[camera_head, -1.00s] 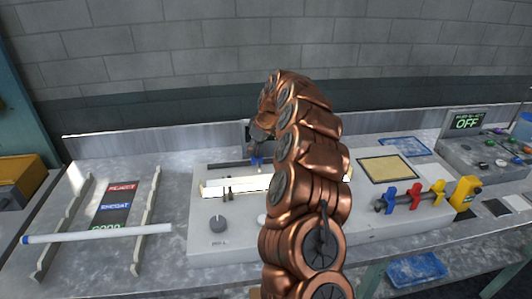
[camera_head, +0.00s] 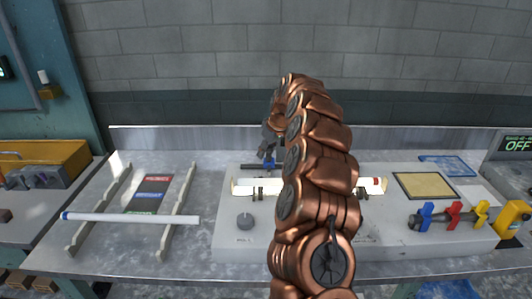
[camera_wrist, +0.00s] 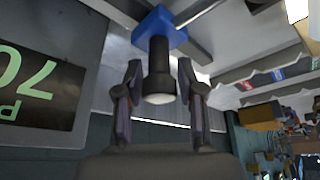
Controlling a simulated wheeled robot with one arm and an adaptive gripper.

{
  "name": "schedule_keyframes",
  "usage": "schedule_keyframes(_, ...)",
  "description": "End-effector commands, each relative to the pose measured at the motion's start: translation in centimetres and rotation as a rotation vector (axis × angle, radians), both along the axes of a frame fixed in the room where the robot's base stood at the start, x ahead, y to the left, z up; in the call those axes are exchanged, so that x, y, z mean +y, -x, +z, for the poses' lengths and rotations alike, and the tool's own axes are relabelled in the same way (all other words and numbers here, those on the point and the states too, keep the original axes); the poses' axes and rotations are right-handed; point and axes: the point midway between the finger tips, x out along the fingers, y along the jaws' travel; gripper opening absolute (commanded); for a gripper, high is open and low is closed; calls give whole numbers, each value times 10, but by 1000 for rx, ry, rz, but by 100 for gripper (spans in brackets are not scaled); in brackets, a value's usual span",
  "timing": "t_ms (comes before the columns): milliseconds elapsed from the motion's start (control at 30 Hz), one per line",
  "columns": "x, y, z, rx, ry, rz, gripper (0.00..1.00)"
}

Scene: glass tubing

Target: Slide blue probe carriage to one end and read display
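The blue probe carriage (camera_head: 265,181) sits on the dark rail (camera_head: 250,166) behind the glowing tube, near the rail's visible left end. In the wrist view the carriage (camera_wrist: 158,30) shows as a blue block with a black cylindrical probe (camera_wrist: 160,68) sticking out. My gripper (camera_wrist: 160,95) is open, with one finger on each side of the probe. A gap shows at the left finger; the right finger is very close, and contact is unclear. In the head view my gripper (camera_head: 268,143) is at the carriage. A dark display (camera_wrist: 35,90) with green characters, including "70", is cut off and turned over.
A bright tube (camera_head: 245,187) lies in front of the rail, partly hidden by my arm. A knob (camera_head: 245,221) is on the grey base. A rack (camera_head: 170,235) with a white tube (camera_head: 130,218) stands left. Coloured clamps (camera_head: 453,214) and a tan pad (camera_head: 424,186) are right.

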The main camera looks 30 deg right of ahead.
Motion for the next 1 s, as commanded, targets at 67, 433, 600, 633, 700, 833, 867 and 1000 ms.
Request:
schedule_keyframes(67, 1, 0, -2, 3, 0, 2, 46)
schedule_keyframes(433, 1, 2, -2, 8, -1, 2, 46)
schedule_keyframes(600, -1, 7, 10, 8, -1, 2, 46)
schedule_keyframes(633, -2, 8, 14, 8, -1, 2, 46)
schedule_keyframes(700, -3, 12, 23, 8, -1, 2, 46)
schedule_keyframes(833, -5, 20, 46, 3, 0, 1, 46)
schedule_keyframes(867, -6, 22, 52, 2, 1, 1, 46)
schedule_keyframes(1000, -10, 33, 76, 4, -1, 1, 46)
